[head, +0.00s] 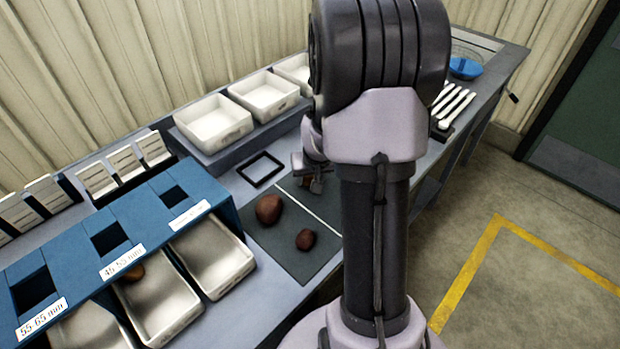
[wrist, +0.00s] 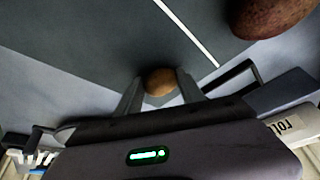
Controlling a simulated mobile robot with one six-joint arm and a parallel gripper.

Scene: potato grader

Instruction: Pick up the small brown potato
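The small brown potato (wrist: 160,81) shows in the wrist view between the two fingertips of my gripper (wrist: 160,76). It fills the gap between them. I cannot tell whether the fingers press on it or only stand around it. In the head view my gripper (head: 311,182) is low over the far part of the dark mat (head: 286,257), partly hidden by my arm. A bit of brown shows at its fingers. Whether the potato rests on the mat or is raised is not clear.
A large reddish-brown potato (head: 269,209) and a darker medium one (head: 305,239) lie on the mat nearer the blue grader (head: 140,222). A black square frame (head: 260,169) lies behind. White trays (head: 213,122) stand along the back. Metal bins (head: 213,262) sit under the grader.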

